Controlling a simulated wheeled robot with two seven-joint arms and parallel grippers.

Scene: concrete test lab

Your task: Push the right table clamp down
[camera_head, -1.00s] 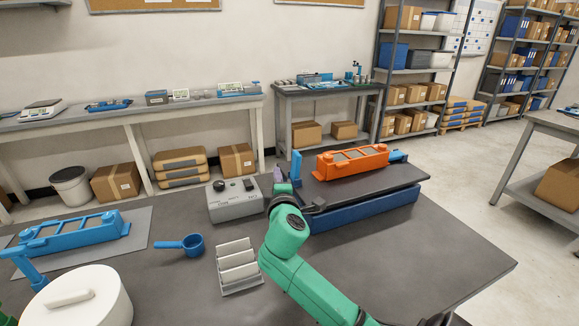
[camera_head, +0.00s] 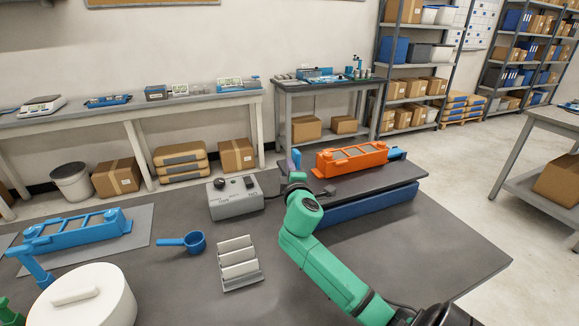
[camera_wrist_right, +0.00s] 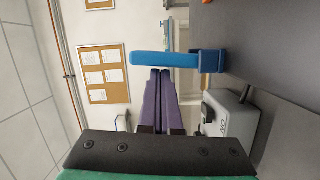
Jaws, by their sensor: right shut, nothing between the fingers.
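The orange fixture (camera_head: 352,160) sits on a dark plate over a blue base (camera_head: 370,203) on the right part of the table. At its left end a blue clamp lever (camera_head: 290,166) stands upright, partly hidden by my right arm. In the right wrist view the lever (camera_wrist_right: 160,58) shows as a blue bar running from a blue block (camera_wrist_right: 212,61). My right gripper (camera_wrist_right: 161,72) has its purple fingers shut and empty. Its fingertips are right at the lever; I cannot tell whether they touch. My left gripper is out of view.
A grey control box (camera_head: 235,198) stands close to the left of my right arm. The right front tabletop is clear.

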